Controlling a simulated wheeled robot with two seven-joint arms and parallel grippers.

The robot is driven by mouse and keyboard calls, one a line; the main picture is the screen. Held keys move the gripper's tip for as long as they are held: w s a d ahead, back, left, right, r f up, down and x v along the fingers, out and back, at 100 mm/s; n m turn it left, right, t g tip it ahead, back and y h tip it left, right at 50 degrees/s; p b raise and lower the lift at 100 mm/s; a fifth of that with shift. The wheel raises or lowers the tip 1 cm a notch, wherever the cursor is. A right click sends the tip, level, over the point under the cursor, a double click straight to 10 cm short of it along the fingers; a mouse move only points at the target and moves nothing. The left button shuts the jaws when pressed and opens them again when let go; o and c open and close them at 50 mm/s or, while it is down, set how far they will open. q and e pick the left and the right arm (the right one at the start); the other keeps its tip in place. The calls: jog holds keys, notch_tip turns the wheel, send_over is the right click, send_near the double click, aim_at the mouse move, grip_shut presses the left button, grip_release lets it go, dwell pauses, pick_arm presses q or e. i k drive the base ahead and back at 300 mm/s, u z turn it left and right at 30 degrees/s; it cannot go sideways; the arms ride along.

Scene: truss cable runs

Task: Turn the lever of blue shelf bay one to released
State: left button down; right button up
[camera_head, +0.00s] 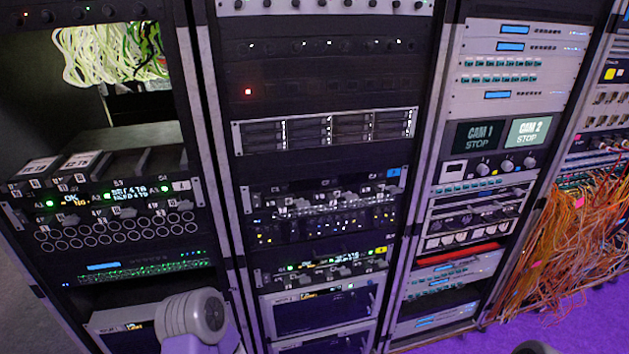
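The shelf with a blue tag (393,173) is in the middle rack, below the grey drive panel. Its dark front (262,191) carries a row of small labels and several grey levers (298,205) above small lit connectors. The bay labels are too small to read surely, so I cannot tell which lever is bay one's or how it is set. Neither gripper is in view.
Below is a shelf with a yellow tag (381,250) and similar levers. The left rack holds a shelf with a white tag (181,186) and pale cables (105,52) above. A camera control panel (490,135) is to the right. Orange cables (570,240) hang at the far right.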

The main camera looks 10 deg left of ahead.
aim_at(300, 203)
jog(key=u, duration=1)
jog(key=i, duration=0.15)
jog(key=z, duration=0.25)
jog(key=k, duration=0.3)
jog(key=z, duration=0.95)
jog(key=k, duration=1)
jog(key=u, duration=0.75)
jog(key=i, duration=1.5)
jog(key=z, duration=0.2)
